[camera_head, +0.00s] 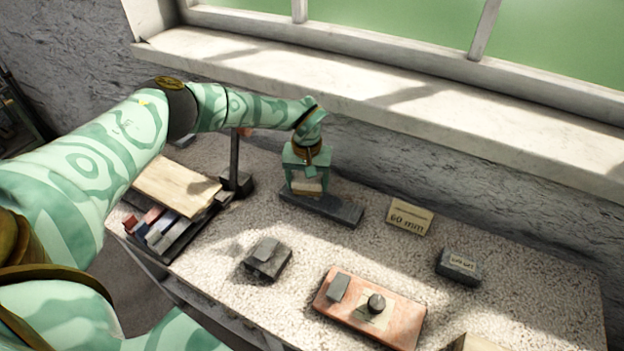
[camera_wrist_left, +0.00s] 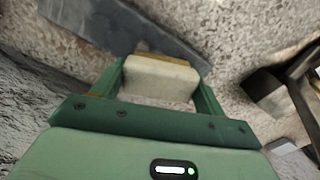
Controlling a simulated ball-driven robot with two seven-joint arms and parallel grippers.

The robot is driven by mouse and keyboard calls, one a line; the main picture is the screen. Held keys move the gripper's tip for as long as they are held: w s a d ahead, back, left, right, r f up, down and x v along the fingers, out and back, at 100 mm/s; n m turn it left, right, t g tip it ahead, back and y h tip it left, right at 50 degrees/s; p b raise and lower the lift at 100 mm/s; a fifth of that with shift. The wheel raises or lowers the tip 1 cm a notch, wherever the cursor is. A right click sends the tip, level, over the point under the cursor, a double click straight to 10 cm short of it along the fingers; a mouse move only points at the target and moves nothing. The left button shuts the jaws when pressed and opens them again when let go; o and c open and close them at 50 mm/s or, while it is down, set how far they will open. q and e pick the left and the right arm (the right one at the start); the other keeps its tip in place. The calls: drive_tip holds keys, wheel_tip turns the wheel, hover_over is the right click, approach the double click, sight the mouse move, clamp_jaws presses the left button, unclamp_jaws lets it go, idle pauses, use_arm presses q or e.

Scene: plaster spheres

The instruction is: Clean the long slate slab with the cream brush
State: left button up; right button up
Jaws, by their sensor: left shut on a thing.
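The long slate slab (camera_head: 337,209) is a flat dark grey bar lying on the pale speckled bench near the wall. It also shows in the left wrist view (camera_wrist_left: 100,22), running under the far side of the brush. My left gripper (camera_head: 307,184) is shut on the cream brush (camera_head: 306,187), a small cream block with a tan edge. In the left wrist view the brush (camera_wrist_left: 160,80) sits between the two green fingers, over the slab's edge. I cannot tell whether it touches the slab. My right gripper is not in view.
A label reading 60 min (camera_head: 409,218) stands right of the slab. A dark stand (camera_head: 235,180) is to its left. A wooden board (camera_head: 177,185), dark block (camera_head: 267,258), reddish slab (camera_head: 368,308) and grey labelled block (camera_head: 458,266) occupy the bench. Bare bench lies in front of the slab.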

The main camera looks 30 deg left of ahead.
use_arm(q)
drive_tip(key=shift+s+a, duration=0.35)
drive_tip(key=shift+a, duration=0.4)
drive_tip(key=shift+d, duration=0.1)
drive_tip(key=shift+w+d+r+p, duration=0.15)
drive_tip(key=shift+w+d+r, duration=0.15)
drive_tip(key=shift+d, duration=0.2)
drive_tip(key=shift+w+d+r+p, duration=0.15)
drive_tip(key=shift+w+d+r, duration=0.05)
drive_tip(key=shift+d+r, duration=0.25)
drive_tip(key=shift+f+b, duration=0.45)
drive_tip(key=shift+f, duration=0.35)
drive_tip(key=shift+d, duration=0.1)
drive_tip(key=shift+w+d+b, duration=0.15)
drive_tip(key=shift+w+d, duration=0.05)
drive_tip(key=shift+d, duration=0.25)
drive_tip(key=shift+w+d+b, duration=0.15)
drive_tip(key=shift+w+d, duration=0.05)
drive_tip(key=shift+d, duration=0.25)
